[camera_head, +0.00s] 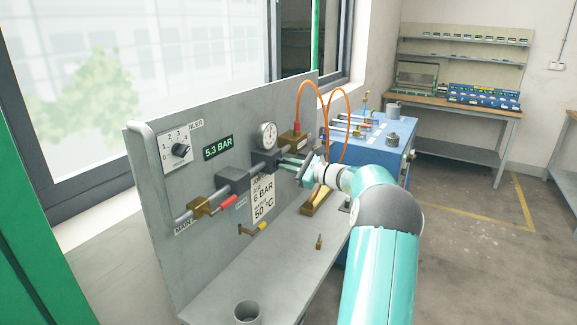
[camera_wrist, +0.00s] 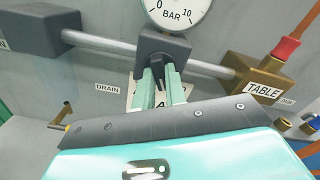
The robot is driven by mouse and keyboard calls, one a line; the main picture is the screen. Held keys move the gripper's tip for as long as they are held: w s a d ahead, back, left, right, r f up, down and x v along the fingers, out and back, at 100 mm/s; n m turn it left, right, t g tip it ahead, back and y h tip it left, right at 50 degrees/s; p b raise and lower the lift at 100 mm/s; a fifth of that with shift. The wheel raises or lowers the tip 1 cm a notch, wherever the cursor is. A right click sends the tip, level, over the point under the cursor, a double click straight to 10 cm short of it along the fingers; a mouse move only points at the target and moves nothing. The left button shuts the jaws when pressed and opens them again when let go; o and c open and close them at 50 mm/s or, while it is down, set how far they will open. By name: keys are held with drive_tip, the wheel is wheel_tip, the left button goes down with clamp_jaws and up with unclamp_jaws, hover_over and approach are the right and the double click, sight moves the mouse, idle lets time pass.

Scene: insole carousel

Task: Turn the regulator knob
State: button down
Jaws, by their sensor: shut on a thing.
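The regulator is a dark grey block (camera_wrist: 165,47) on the pipe under a round pressure gauge (camera_wrist: 177,12). Its black knob (camera_wrist: 158,73) shows between the pale green fingers of my gripper (camera_wrist: 160,92), which are shut on it. In the head view my gripper (camera_head: 293,167) reaches the panel from the right, just below the gauge (camera_head: 267,135), and largely hides the knob there. A green display (camera_head: 218,147) on the panel reads 5.3 BAR. A label below the regulator (camera_head: 263,198) shows 6 BAR and 50 °C, partly covered in the wrist view.
A separate dial with a black pointer knob (camera_head: 181,150) sits upper left. A grey cup (camera_head: 247,312) and small brass part (camera_head: 319,242) stand on the shelf. Orange hoses (camera_head: 299,95) arch right.

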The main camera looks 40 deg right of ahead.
drive_tip(key=shift+s+m, duration=0.1)
drive_tip(key=shift+m, duration=0.5)
drive_tip(key=c, duration=1.5)
unclamp_jaws()
drive_tip(key=shift+c, duration=0.2)
drive_tip(key=shift+o, duration=0.5)
drive_tip(key=v, duration=1.3)
drive_tip(key=shift+s, duration=0.35)
drive_tip(key=shift+d, duration=0.1)
